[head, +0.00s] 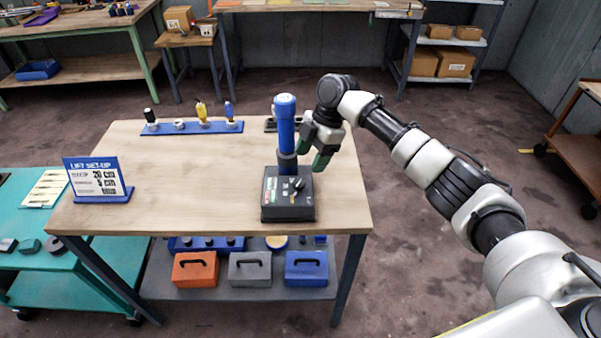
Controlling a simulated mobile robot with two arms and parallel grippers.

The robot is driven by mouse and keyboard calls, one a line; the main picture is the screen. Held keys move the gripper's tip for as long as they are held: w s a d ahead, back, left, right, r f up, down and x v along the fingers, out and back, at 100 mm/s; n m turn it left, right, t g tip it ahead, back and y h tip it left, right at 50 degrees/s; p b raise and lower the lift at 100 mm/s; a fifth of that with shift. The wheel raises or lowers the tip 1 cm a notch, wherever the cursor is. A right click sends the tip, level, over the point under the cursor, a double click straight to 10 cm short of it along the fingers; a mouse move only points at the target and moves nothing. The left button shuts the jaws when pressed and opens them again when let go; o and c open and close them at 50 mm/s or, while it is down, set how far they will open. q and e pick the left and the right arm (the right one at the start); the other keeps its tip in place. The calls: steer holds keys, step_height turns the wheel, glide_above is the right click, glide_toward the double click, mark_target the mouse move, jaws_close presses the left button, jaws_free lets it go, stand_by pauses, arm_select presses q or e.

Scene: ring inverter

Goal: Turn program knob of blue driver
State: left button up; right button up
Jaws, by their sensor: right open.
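The blue driver (285,125) stands upright in a black base box (287,208) near the right front of the wooden table. The program knob (298,184) is a small dark knob with a light mark on the top of the box. My right gripper (312,162) is just right of the driver's lower shaft, above and behind the knob. Its green-tipped fingers point down and are open, with nothing seen between them. I cannot tell whether a finger touches the driver. My left gripper is not in view.
A blue rack (192,128) with small tools lies at the table's back. A blue sign (97,179) stands at the left. The middle of the wooden table (200,175) is clear. Orange, grey and blue toolboxes (195,269) sit on the shelf below.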

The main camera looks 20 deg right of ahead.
mark_target(300, 182)
steer(key=p+x, duration=0.1)
steer(key=x, duration=0.5)
steer(key=shift+w, duration=0.1)
steer(key=shift+a+f, duration=0.3)
steer(key=shift+f, duration=0.2)
steer(key=c, duration=0.9)
